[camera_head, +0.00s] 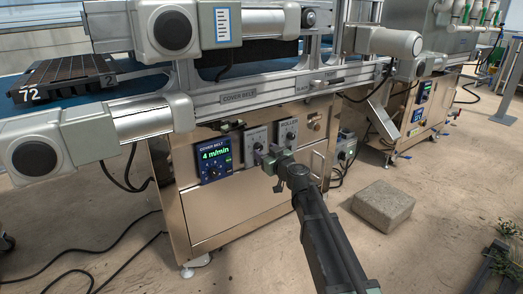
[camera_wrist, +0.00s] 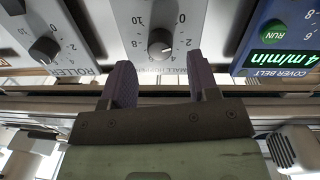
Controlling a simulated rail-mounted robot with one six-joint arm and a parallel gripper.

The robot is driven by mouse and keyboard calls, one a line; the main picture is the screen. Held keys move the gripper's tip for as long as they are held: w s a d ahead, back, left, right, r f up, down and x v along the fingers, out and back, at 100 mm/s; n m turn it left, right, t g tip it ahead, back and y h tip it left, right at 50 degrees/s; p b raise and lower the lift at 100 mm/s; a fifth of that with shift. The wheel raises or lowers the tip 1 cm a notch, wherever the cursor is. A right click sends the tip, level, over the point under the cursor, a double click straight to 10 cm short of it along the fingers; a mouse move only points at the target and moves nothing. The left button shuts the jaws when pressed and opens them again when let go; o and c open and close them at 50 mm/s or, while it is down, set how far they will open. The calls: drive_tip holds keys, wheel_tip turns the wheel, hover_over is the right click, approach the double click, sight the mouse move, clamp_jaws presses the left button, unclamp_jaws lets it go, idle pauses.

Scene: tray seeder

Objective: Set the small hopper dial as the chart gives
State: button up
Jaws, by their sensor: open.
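The small hopper dial (camera_wrist: 161,42) is a dark round knob on a pale plate, upside down in the wrist view, with a number scale around it and the label SMALL HOPPER. Its pointer is too small to read surely. My gripper (camera_wrist: 159,64) is open, its two purple fingers to either side of the knob's line and apart from it. In the head view my gripper (camera_head: 271,159) is close before the small hopper plate (camera_head: 257,136) and covers its lower part.
The roller dial (camera_wrist: 43,50) is beside it; its plate (camera_head: 288,133) shows in the head view. The cover belt panel (camera_head: 214,161), reading 4 m/min, is on the other side. A concrete block (camera_head: 384,204) lies on the floor at right. A dark tray (camera_head: 62,78) is on the belt.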

sight(260, 148)
drive_tip(key=x, duration=0.3)
drive_tip(key=shift+c, duration=0.2)
drive_tip(key=c, duration=0.9)
drive_tip(key=shift+m, duration=0.3)
